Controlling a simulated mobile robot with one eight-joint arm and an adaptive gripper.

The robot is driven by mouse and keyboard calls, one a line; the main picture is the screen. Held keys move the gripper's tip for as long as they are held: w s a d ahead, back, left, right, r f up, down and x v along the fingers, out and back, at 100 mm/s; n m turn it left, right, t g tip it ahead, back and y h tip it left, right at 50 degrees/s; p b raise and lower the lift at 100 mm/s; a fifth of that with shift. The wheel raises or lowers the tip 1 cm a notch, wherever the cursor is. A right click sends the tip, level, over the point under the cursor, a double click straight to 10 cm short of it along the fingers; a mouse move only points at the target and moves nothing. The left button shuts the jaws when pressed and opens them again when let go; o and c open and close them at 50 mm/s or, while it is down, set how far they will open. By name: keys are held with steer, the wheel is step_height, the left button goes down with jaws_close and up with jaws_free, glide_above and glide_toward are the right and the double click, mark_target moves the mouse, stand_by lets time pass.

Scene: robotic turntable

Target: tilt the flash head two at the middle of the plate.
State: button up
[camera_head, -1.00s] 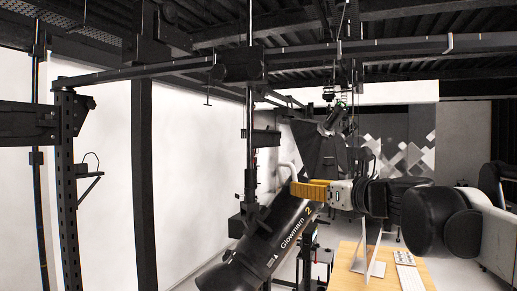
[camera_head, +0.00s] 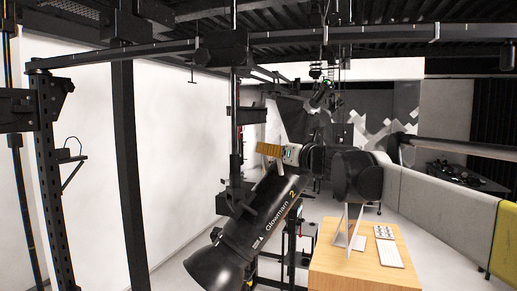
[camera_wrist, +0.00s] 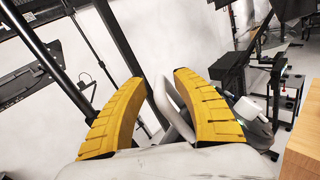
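The flash head two (camera_head: 262,226), a black cylinder marked "Glowmarn 2", hangs tilted from a black post, its wide front end down to the left. My gripper (camera_head: 264,149), with yellow fingers, is above its upper rear end in the head view. In the wrist view my gripper (camera_wrist: 159,80) has its two fingers clearly apart. A pale bar-like handle (camera_wrist: 176,106) shows between them, beyond the palm. I cannot tell whether either finger touches it. The handle is hardly visible in the head view.
A wooden desk (camera_head: 335,262) with a monitor and keyboard is at the lower right. A grey and yellow partition (camera_head: 440,210) runs along the right.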

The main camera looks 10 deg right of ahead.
jaws_close()
steer(key=shift+f, duration=0.1)
steer(key=shift+w+d+f+b, duration=0.3)
steer(key=shift+d+f+b, duration=0.2)
steer(key=shift+d+f, duration=0.3)
jaws_free()
steer(key=shift+a+r, duration=0.15)
